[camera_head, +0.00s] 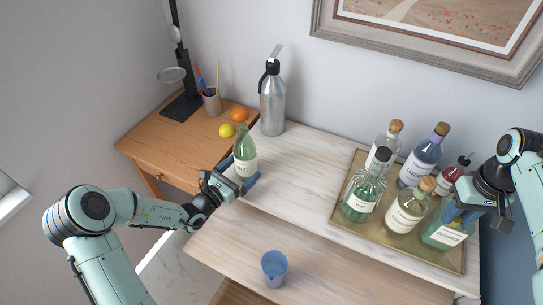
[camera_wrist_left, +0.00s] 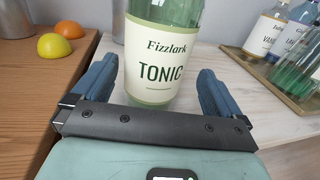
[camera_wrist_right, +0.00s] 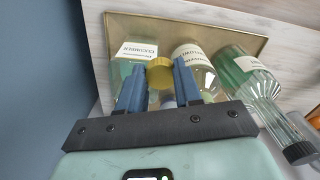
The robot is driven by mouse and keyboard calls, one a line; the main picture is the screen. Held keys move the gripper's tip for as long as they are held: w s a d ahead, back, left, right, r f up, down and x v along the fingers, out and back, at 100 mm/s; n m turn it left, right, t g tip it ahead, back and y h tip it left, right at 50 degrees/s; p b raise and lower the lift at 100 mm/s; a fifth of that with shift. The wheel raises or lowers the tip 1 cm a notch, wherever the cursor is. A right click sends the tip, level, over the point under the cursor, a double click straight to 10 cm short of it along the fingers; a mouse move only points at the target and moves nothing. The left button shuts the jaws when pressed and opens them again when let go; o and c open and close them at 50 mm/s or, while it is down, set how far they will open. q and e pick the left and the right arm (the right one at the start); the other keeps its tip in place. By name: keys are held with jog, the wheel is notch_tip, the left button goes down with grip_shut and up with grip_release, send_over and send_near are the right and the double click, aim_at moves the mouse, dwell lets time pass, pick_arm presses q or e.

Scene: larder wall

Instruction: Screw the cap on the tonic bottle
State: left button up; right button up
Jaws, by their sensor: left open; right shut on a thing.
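The tonic bottle (camera_head: 244,158) is green glass with a cream label and stands upright at the left end of the pale counter. Its label reads Fizzlark Tonic in the left wrist view (camera_wrist_left: 155,60). No cap shows on its neck in the head view. My left gripper (camera_head: 241,174) is open, with one blue finger on each side of the bottle's lower body. My right gripper (camera_head: 459,212) is over the front right of the tray. In the right wrist view it is shut on a gold cap (camera_wrist_right: 160,73). The cap is hidden in the head view.
A brass tray (camera_head: 345,215) holds several bottles close together, some under my right gripper. A steel flask (camera_head: 272,98) stands behind the tonic bottle. A blue cup (camera_head: 274,268) stands at the front. A lemon (camera_head: 226,130) and an orange (camera_head: 239,114) lie left. The counter's middle is clear.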

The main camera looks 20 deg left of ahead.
aim_at(250, 159)
pick_arm(q)
jog(key=x, duration=0.3)
jog(key=p+x, duration=0.1)
jog(key=x, duration=0.1)
jog(key=shift+w+a, duration=0.2)
jog(key=shift+a, duration=0.1)
pick_arm(e)
jog(key=shift+w+r, duration=0.2)
jog(key=shift+r, duration=0.25)
jog(key=shift+w+r, duration=0.2)
jog(key=shift+r, duration=0.25)
pick_arm(q)
jog(key=shift+s, duration=0.1)
pick_arm(e)
jog(key=shift+s, duration=0.1)
pick_arm(q)
jog(key=shift+c, duration=0.3)
jog(key=shift+r, duration=0.15)
jog(key=c, duration=1.5)
jog(key=shift+o, duration=0.2)
jog(key=shift+r, duration=0.15)
